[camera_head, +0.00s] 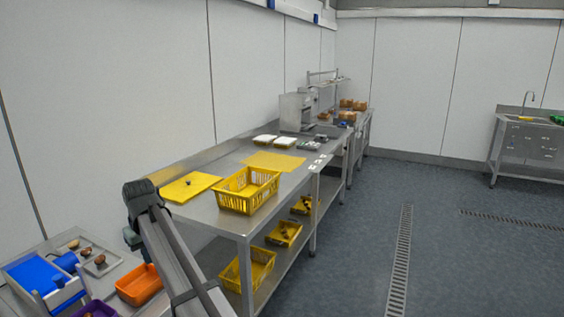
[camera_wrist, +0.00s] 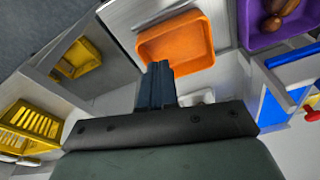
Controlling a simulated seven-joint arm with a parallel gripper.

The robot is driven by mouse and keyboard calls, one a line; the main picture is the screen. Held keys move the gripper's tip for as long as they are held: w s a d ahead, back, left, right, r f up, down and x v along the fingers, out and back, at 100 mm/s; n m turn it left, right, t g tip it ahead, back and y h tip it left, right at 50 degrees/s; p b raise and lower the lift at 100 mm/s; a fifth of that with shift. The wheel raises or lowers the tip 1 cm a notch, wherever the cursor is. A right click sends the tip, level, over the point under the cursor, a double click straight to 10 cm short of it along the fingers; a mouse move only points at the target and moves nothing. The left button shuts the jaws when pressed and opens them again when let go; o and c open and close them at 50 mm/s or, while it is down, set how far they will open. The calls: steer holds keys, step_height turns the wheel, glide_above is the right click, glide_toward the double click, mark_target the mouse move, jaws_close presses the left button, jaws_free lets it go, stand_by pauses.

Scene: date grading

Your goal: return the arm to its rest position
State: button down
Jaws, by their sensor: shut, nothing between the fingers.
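My gripper (camera_wrist: 157,85) shows in the wrist view with its dark fingers together and nothing between them. It is in the air, with the orange tray (camera_wrist: 203,38) beyond the fingertips. My arm (camera_head: 172,245) rises from the bottom of the head view, in front of the benches. The fingers cannot be made out in the head view.
The orange tray (camera_head: 139,284), a purple tray (camera_head: 97,312) and a blue device (camera_head: 42,277) stand on the near-left bench. A yellow crate (camera_head: 247,191) and yellow boards (camera_head: 188,187) lie on the long steel bench. The floor to the right is clear.

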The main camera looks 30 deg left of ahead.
steer(key=w+d+f+m, duration=0.2)
steer(key=w+d+f, duration=0.45)
steer(key=d, duration=0.35)
steer(key=w+d+f+m+h, duration=0.1)
steer(key=w+d+f+m, duration=0.1)
steer(key=w+d+f, duration=0.65)
steer(key=w+d+f+m, duration=0.1)
steer(key=w+d+f, duration=0.35)
steer(key=d, duration=0.65)
steer(key=w+d+f+m, duration=0.1)
steer(key=d+f+m, duration=0.4)
steer(key=d, duration=1.2)
steer(key=d+f+m, duration=0.1)
steer(key=d+f, duration=0.8)
steer(key=d, duration=0.9)
steer(key=s+d+f+m+h, duration=0.15)
steer(key=s+d, duration=0.25)
steer(key=d, duration=0.4)
steer(key=s+d+f+m+y, duration=0.1)
steer(key=s+d+f+m, duration=0.2)
steer(key=d, duration=0.4)
steer(key=s+f+g, duration=0.3)
steer(key=s+f, duration=0.7)
steer(key=s, duration=0.5)
steer(key=s+f+g, duration=0.4)
steer(key=s+f, duration=0.7)
steer(key=s, duration=0.4)
steer(key=shift+s+d+n, duration=0.15)
steer(key=shift+d+n, duration=0.05)
steer(key=shift+n, duration=0.15)
